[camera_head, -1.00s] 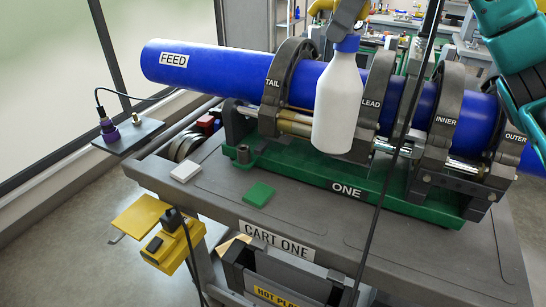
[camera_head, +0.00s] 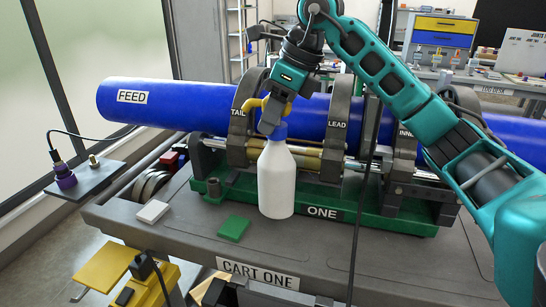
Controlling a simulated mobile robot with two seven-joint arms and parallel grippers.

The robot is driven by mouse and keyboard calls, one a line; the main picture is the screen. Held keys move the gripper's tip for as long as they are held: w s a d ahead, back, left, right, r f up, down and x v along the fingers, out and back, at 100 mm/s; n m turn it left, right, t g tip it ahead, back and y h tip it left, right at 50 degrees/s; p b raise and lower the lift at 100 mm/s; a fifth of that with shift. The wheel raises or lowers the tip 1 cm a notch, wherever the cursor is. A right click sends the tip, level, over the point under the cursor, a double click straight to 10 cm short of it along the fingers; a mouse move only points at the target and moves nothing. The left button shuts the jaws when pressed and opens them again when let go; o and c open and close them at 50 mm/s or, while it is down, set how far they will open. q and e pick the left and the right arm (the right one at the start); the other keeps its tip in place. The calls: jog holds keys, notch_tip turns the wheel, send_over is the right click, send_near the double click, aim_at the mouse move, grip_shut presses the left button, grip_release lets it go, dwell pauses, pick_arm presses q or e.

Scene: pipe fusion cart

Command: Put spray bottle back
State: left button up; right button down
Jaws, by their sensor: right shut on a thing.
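The spray bottle (camera_head: 276,185) has a white body, a blue collar and a yellow spray head. It is upright in front of the blue pipe, between the TAIL and LEAD clamps. My right gripper (camera_head: 270,122) reaches down from above and is shut on the bottle's head; the fingertips partly cover it. The bottle's bottom is by the front edge of the green base marked ONE. I cannot tell whether it touches the cart top. My left gripper is not in view.
The cart top (camera_head: 330,262) is bare in front of the bottle, apart from a green pad (camera_head: 233,228) and a white pad (camera_head: 153,211) to the left. The blue pipe (camera_head: 180,107) and clamps stand behind. A black cable (camera_head: 357,220) hangs right of the bottle.

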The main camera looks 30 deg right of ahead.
aim_at(273, 153)
notch_tip(273, 153, down, 8)
jog(key=shift+r, duration=0.1)
dwell(0.4)
jog(key=shift+b, duration=0.3)
jog(key=shift+f, duration=0.25)
jog(key=c, duration=0.6)
grip_release()
